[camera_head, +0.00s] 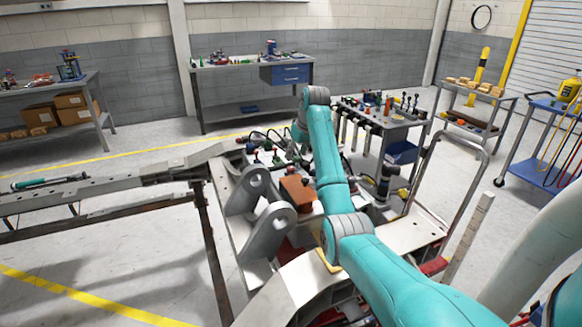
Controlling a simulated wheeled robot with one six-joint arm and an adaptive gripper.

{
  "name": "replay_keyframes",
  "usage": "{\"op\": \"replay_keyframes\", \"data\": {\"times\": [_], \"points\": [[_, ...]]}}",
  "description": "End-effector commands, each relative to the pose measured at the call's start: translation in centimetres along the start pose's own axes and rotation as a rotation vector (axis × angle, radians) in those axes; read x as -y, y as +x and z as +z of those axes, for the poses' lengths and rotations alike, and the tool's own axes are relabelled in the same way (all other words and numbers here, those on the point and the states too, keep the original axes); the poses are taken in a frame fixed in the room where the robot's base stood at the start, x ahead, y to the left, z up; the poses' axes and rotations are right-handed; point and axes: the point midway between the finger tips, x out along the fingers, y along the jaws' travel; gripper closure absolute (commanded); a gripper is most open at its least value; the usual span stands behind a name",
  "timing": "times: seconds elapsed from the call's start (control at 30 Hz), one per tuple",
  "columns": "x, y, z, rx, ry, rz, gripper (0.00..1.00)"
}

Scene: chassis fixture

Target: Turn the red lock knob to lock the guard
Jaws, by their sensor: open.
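The chassis fixture (262,215) stands in the middle of the head view, with grey lugs at its front and a red-brown block (298,192) behind them. Small red, green and dark parts (267,147) sit among black hoses at its far end. I cannot tell which of them is the red lock knob, or make out the guard. My teal arm reaches from the lower right over the fixture and bends at its far end, left of the forearm. My gripper cannot be made out; the forearm and the clutter hide that spot.
A grey beam (150,172) runs left from the fixture. A tool cart (400,122) stands behind right, with a workbench (225,68) at the back. A blue cart (553,104) is at the far right. Open floor (110,270) lies at the lower left.

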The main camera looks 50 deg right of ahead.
Motion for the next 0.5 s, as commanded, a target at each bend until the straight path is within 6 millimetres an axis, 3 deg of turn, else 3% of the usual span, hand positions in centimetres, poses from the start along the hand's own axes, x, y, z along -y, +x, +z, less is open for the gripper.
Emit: {"op": "replay_keyframes", "data": {"times": [0.23, 0.5], "points": [[0.1, 4.5, 0.0, 0.001, 0.001, -0.001, 0.45], [0.1, 7.3, 0.0, 0.0, 0.0, 0.0, 0.45]]}}
